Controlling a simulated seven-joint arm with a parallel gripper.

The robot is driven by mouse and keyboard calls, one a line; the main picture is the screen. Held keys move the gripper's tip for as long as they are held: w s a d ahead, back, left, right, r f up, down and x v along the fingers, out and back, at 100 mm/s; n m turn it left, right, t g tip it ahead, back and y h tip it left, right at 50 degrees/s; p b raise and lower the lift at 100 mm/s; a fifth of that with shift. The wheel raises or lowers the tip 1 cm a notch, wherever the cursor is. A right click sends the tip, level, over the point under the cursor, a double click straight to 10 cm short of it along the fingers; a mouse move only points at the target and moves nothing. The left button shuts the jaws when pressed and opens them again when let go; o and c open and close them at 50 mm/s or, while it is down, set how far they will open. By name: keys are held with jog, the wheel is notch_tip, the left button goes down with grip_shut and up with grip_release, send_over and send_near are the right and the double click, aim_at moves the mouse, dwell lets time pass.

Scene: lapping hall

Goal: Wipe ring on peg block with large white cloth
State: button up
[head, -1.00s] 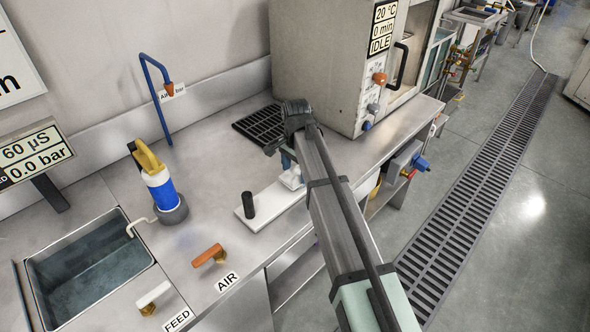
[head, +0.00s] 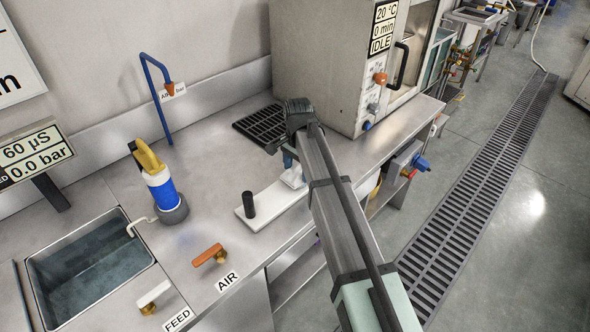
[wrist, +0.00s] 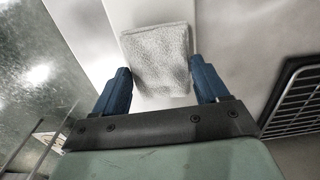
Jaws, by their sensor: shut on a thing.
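The peg block (head: 268,205) is a long white plate on the steel bench, with a black upright peg (head: 248,204) near its left end. The large white cloth (head: 292,177) is a folded, textured pad at the plate's right end, partly hidden by my arm. In the wrist view, my gripper (wrist: 160,70) is shut on the cloth (wrist: 157,52), with a blue finger at each side of it. The cloth is over or on the white plate; I cannot tell whether it touches. I cannot make out a ring; it may be hidden by the cloth or gripper.
A black grate (head: 262,124) lies behind the block, beside a large grey oven-like machine (head: 325,60). A blue and yellow bottle-like tool (head: 160,185), an orange valve handle (head: 208,254) and a sink (head: 90,262) are to the left. The bench's front edge is close.

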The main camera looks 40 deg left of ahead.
jog(key=shift+w, duration=0.9)
jog(key=shift+w+r, duration=0.1)
jog(key=shift+w, duration=0.1)
jog(key=shift+s+r, duration=0.1)
jog(key=shift+r, duration=3.9)
